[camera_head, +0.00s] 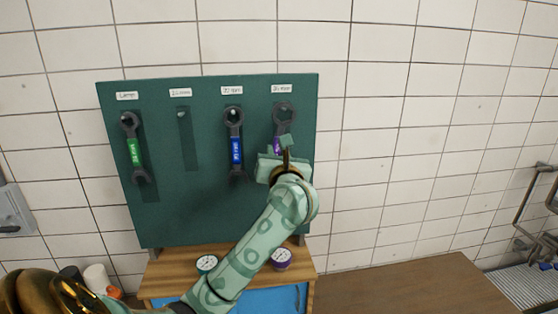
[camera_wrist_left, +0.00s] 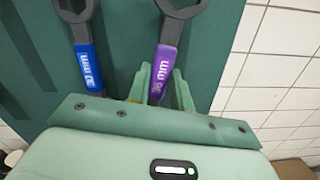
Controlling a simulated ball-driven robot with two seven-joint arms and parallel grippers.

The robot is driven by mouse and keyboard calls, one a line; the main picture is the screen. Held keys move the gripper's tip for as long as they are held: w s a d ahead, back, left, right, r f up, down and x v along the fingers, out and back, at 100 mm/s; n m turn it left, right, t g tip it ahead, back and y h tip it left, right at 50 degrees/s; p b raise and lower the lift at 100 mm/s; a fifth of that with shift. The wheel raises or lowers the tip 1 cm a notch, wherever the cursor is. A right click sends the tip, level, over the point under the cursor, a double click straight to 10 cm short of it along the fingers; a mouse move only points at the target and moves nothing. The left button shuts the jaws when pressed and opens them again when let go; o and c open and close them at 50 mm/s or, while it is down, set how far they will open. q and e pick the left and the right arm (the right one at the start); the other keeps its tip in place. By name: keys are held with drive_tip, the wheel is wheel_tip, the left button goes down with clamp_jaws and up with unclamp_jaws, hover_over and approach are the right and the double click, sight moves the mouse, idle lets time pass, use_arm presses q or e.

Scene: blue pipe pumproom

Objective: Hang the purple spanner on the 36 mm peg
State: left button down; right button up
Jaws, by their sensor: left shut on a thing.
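The purple spanner (camera_head: 277,148) is upright at the right end of the green tool board, its dark ring end just under the rightmost label (camera_head: 282,89). My left gripper (camera_head: 286,143) is shut on its purple handle and hides the lower part in the head view. In the left wrist view the purple spanner (camera_wrist_left: 163,68) stands between the two pale green fingers (camera_wrist_left: 161,88), with "mm" printed on its handle. The ring end lies close against the board at the peg position; I cannot tell whether the peg passes through it. My right gripper is not in view.
A blue spanner (camera_head: 236,149) hangs just left, and a green spanner (camera_head: 134,150) farther left. The peg (camera_head: 181,114) between them is bare. Two round gauges (camera_head: 207,263) (camera_head: 281,258) are on the wooden ledge below. Tiled wall lies right of the board.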

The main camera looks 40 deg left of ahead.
use_arm(q)
drive_tip(key=shift+b+x, duration=0.4)
drive_tip(key=shift+x, duration=0.55)
drive_tip(key=shift+w+a+f+b, duration=0.3)
drive_tip(key=shift+a+f+b, duration=0.1)
drive_tip(key=shift+a+f, duration=0.1)
drive_tip(key=c, duration=1.2)
unclamp_jaws()
drive_tip(key=shift+o, duration=0.2)
drive_tip(key=shift+d, duration=0.1)
drive_tip(key=b+v, duration=0.3)
drive_tip(key=v, duration=1.3)
